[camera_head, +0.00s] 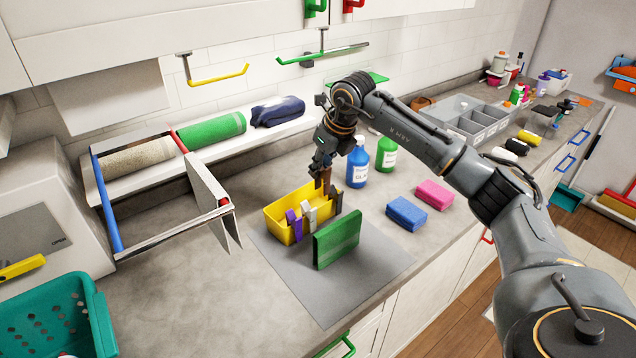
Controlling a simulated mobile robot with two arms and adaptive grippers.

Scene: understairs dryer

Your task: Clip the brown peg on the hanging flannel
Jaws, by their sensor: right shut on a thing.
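My right gripper (322,172) is above the back right of a yellow bin (275,228), pointing down. It is shut on the brown peg (328,185), which is partly hidden by the fingers and close to the bin's rim. Several other pegs sit along the bin's front edge, among them a purple peg (293,225) and a pale grey peg (310,216). A green cloth (337,242), which looks like the flannel, hangs upright in front of the bin. What holds it up is hidden. My left gripper is not in view.
A grey mat (365,283) lies under the cloth. A blue bottle (358,168) and a green bottle (386,155) stand behind right. Blue (406,213) and pink (434,194) sponges lie to the right. A towel rack (110,220) is at left.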

